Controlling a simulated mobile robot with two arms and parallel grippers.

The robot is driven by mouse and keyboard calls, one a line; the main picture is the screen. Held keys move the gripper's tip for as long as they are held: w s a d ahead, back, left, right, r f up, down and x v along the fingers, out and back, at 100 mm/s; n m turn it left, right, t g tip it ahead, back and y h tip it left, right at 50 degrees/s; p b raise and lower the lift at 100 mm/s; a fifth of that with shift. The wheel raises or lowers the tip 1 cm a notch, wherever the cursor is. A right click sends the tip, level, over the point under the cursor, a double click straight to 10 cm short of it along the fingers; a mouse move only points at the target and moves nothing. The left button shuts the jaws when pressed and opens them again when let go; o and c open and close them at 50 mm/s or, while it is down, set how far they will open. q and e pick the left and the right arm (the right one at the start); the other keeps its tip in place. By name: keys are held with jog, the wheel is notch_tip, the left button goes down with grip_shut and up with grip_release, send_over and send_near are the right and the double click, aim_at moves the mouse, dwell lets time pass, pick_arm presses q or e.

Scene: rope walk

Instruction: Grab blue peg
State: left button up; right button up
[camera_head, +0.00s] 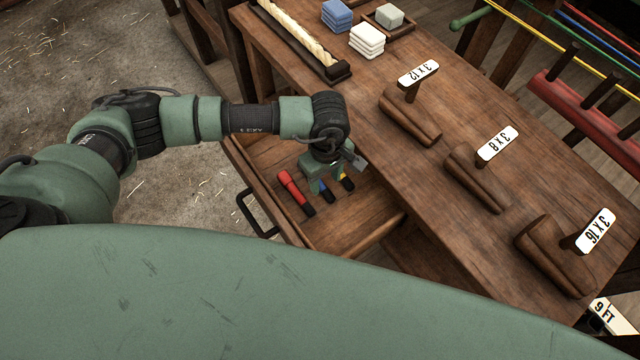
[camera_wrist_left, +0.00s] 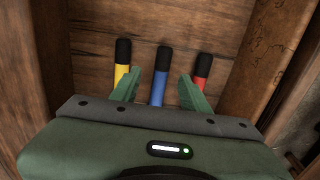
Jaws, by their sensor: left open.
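The blue peg (camera_wrist_left: 159,88) has a black tip and lies in the open drawer (camera_head: 345,222), between a yellow peg (camera_wrist_left: 122,76) and a red peg (camera_wrist_left: 202,77). In the wrist view my left gripper (camera_wrist_left: 158,90) is open, with one green finger on each side of the blue peg. I cannot tell whether the fingers touch it. In the head view the left gripper (camera_head: 324,185) is over the pegs and hides much of the blue peg (camera_head: 326,192) and the yellow peg (camera_head: 347,183). The red peg (camera_head: 291,188) shows clearly to the left. My right gripper is not in view.
The drawer is pulled out from a wooden bench (camera_head: 440,150), with a black handle (camera_head: 256,213) at its front. On the bench are several wooden tools with labels such as 3 x 12 (camera_head: 418,72), stacked blocks (camera_head: 367,41) and a rope in a tray (camera_head: 300,35).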

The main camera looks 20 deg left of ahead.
aim_at(325, 189)
pick_arm(q)
notch_tip(325, 189, down, 4)
jog(key=shift+s+r+b, duration=0.1)
jog(key=shift+s+b, duration=0.05)
jog(key=shift+b, duration=0.65)
jog(key=shift+r, duration=0.1)
grip_shut()
jog(key=shift+r, duration=0.15)
